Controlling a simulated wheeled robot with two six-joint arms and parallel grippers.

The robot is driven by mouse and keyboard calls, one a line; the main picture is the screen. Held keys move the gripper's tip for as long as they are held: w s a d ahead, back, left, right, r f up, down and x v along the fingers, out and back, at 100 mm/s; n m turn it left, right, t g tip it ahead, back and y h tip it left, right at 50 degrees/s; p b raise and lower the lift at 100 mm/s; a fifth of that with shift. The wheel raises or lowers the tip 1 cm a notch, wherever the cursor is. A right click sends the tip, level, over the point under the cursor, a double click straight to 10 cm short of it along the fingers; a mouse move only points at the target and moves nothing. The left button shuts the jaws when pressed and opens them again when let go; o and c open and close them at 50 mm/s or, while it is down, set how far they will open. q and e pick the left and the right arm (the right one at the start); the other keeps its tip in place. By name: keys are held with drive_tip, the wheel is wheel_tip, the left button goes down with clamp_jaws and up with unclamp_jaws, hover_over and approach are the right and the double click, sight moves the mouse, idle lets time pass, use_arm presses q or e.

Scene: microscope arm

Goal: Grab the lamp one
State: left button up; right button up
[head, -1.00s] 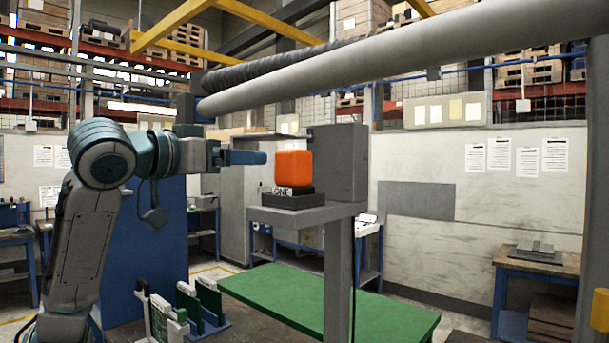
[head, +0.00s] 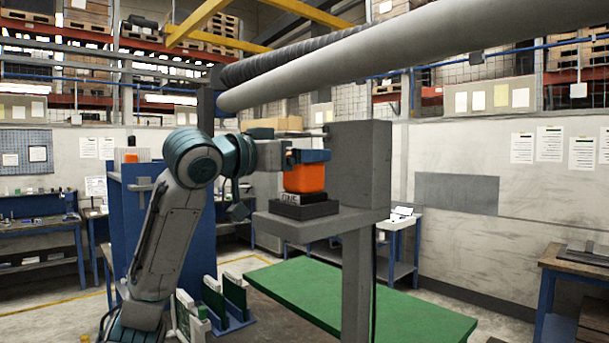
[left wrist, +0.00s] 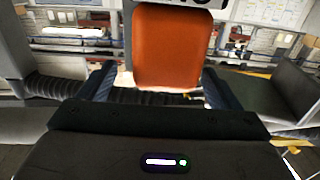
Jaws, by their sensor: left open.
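An orange block-shaped lamp (head: 304,178) sits on a dark base with a label reading "ONE" (head: 289,198), on a grey shelf (head: 345,219) beside a grey upright box. My left gripper (head: 308,157) is at the lamp's upper part, its blue fingers level with the top. In the left wrist view the lamp (left wrist: 172,48) stands between the two open fingers (left wrist: 157,85), with a gap visible on the right side. The lamp looks upside down there. My right gripper is out of view.
The grey box (head: 360,163) stands directly right of the lamp. A large pipe (head: 400,50) crosses above. A green table top (head: 400,315) lies below the shelf. Green and white boards in a blue rack (head: 235,300) stand at lower left, by a blue cabinet (head: 130,215).

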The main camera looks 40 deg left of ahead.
use_arm(q)
drive_tip(key=w, duration=0.1)
drive_tip(key=w+p, duration=0.1)
drive_tip(key=shift+w+a+r, duration=0.15)
drive_tip(key=shift+w, duration=0.2)
drive_tip(key=shift+w+p, duration=0.4)
drive_tip(key=shift+p, duration=0.05)
drive_tip(key=shift+w, duration=0.2)
drive_tip(key=shift+f, duration=0.2)
drive_tip(key=shift+c, duration=0.8)
drive_tip(key=c, duration=1.1)
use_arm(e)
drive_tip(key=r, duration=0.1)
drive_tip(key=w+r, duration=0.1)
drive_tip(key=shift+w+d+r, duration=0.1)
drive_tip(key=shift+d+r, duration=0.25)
use_arm(q)
drive_tip(key=shift+o, duration=0.2)
drive_tip(key=shift+r, duration=0.15)
